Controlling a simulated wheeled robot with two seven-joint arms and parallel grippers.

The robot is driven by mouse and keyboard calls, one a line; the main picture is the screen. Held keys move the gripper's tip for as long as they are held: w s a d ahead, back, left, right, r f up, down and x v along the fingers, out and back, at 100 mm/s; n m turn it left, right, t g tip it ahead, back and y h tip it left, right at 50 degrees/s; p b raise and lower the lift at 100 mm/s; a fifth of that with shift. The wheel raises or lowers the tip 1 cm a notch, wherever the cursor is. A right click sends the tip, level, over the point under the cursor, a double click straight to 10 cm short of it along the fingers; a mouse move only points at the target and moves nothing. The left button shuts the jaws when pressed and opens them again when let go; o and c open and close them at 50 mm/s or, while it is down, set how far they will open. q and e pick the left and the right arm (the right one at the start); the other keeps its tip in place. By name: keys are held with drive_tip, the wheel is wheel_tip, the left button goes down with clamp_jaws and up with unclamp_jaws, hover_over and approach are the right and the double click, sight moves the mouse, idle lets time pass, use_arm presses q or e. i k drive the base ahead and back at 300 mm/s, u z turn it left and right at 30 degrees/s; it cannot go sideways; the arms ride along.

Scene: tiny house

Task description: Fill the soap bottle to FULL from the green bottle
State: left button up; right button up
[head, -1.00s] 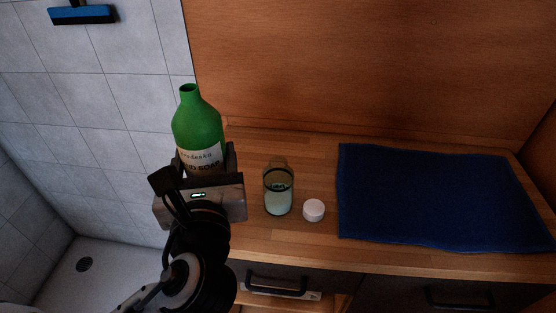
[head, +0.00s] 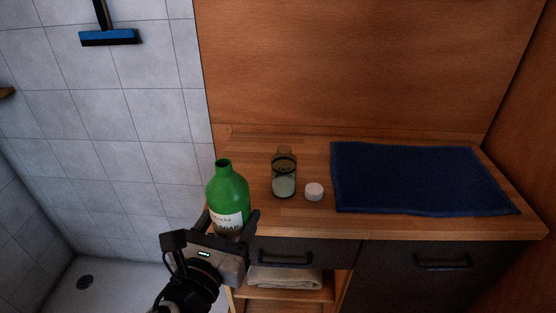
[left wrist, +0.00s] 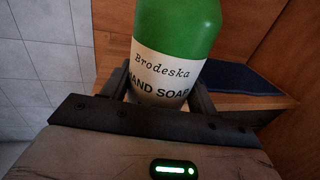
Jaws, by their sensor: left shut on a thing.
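The green bottle (head: 228,185), with a white hand soap label and an open neck, is upright in my left gripper (head: 232,222). The gripper is shut around its lower part, at the left front edge of the counter. The green bottle also fills the middle of the left wrist view (left wrist: 176,40), between the two fingers. The soap bottle (head: 284,175) is clear glass and stands on the counter to the right of the green bottle, apart from it. It holds pale liquid in its lower part. A white cap (head: 314,191) lies beside it. My right gripper is not in view.
The wooden counter (head: 370,225) has a dark blue towel (head: 415,178) on its right. A wooden panel rises behind it. Drawers with black handles (head: 443,262) and a shelf with a folded towel (head: 285,277) are below. Tiled shower wall stands left.

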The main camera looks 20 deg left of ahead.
sight(283, 162)
drive_tip(key=k, duration=1.15)
drive_tip(key=u, duration=0.7)
drive_tip(key=i, duration=1.8)
drive_tip(key=z, duration=0.85)
